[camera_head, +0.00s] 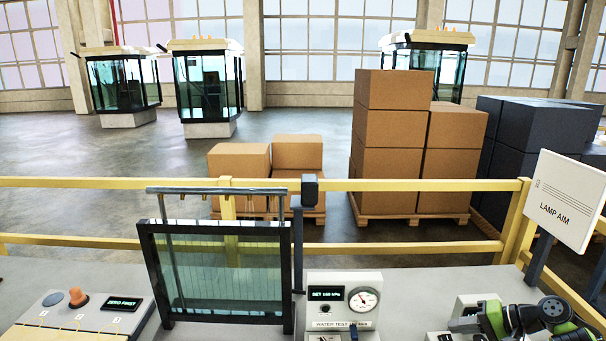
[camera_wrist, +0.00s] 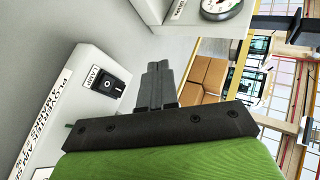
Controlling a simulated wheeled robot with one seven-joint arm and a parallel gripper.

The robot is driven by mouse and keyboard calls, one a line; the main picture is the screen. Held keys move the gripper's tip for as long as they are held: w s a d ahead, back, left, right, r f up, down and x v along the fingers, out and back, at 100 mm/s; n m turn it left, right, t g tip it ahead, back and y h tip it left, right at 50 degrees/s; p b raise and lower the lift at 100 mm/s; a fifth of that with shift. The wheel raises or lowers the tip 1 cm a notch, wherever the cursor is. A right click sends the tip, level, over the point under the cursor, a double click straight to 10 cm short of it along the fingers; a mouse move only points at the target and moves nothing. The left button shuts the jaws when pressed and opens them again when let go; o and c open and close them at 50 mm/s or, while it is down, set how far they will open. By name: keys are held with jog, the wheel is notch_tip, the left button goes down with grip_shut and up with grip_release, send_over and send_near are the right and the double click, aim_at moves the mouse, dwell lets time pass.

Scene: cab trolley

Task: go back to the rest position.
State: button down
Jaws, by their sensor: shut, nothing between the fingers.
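My gripper shows at the lower right of the head view (camera_head: 462,325), beside a small white box on the bench. In the wrist view my gripper's dark fingers (camera_wrist: 157,75) are together with nothing between them. Beyond the fingertips is grey bench surface.
A white gauge box (camera_head: 343,304) stands mid-bench, with a framed glass panel (camera_head: 222,268) left of it. A sloped panel with an orange knob (camera_head: 78,298) is at far left. A "LAMP AIM" sign (camera_head: 562,200) rises near my arm. Yellow railing (camera_head: 420,186) runs behind.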

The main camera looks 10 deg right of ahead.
jog(key=a+r+n+g+h, duration=0.25)
jog(key=a+r, duration=0.35)
jog(key=a, duration=0.6)
jog(key=a+r+n+g+h, duration=0.25)
jog(key=a+r, duration=0.35)
jog(key=a, duration=0.6)
jog(key=s+a+r+n+h, duration=0.1)
jog(key=s+a+r+h, duration=0.2)
jog(key=s, duration=0.4)
jog(key=s+a+r+n, duration=0.1)
jog(key=s+a+r, duration=0.2)
jog(key=s+a, duration=0.35)
jog(key=s+d+f+t, duration=0.1)
jog(key=s+f+t, duration=0.1)
jog(key=s, duration=1.1)
jog(key=shift+s+d+f+n+t, duration=0.2)
jog(key=shift+s+n+t, duration=0.15)
jog(key=shift+t, duration=0.25)
